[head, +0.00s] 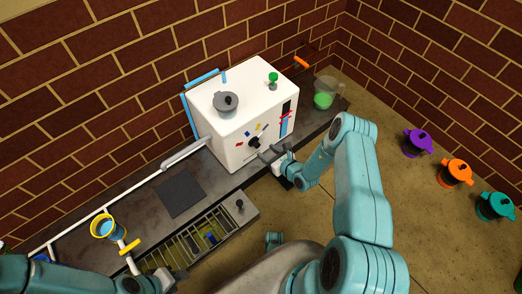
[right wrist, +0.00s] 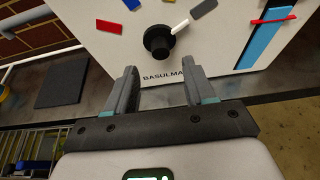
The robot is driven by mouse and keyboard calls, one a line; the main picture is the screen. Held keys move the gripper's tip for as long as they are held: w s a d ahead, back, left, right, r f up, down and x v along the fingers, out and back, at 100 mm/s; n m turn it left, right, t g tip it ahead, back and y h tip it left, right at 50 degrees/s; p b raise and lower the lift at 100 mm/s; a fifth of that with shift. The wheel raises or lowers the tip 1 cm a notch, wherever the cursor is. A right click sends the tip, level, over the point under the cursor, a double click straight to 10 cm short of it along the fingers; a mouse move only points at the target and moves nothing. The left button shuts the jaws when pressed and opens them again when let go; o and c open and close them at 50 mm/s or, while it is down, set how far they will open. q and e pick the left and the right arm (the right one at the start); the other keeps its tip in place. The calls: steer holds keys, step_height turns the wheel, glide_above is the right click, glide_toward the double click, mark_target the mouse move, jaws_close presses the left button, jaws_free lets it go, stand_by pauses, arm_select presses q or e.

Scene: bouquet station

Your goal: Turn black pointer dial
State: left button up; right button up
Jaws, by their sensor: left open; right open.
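The black pointer dial (head: 254,142) sits on the front face of a white box-shaped machine (head: 222,150). In the right wrist view the dial (right wrist: 158,42) is round and black, and its white pointer (right wrist: 180,26) points up and to the right. Coloured marks, among them a red one (right wrist: 112,25), lie in an arc around it. My right gripper (head: 268,153) is open, close in front of the machine. In the right wrist view its fingers (right wrist: 159,80) are apart below the dial, with nothing between them. My left gripper (head: 152,284) is open at the bottom left, far from the dial.
A grey lidded pot (head: 226,103) and a green knob (head: 272,79) are on the machine's top. A beaker with green liquid (head: 324,97) stands right of it. A rack drawer (head: 190,246) juts out in front. A yellow-rimmed cup (head: 106,228) is left. Purple (head: 417,143), orange (head: 456,173) and teal (head: 495,206) pots stand right.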

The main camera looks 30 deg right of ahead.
steer(key=b+x, duration=0.1)
steer(key=x, duration=0.4)
steer(key=shift+w+f+b, duration=0.15)
steer(key=shift+w+b, duration=0.15)
steer(key=shift+b, duration=0.1)
jaws_close()
steer(key=shift+a, duration=0.1)
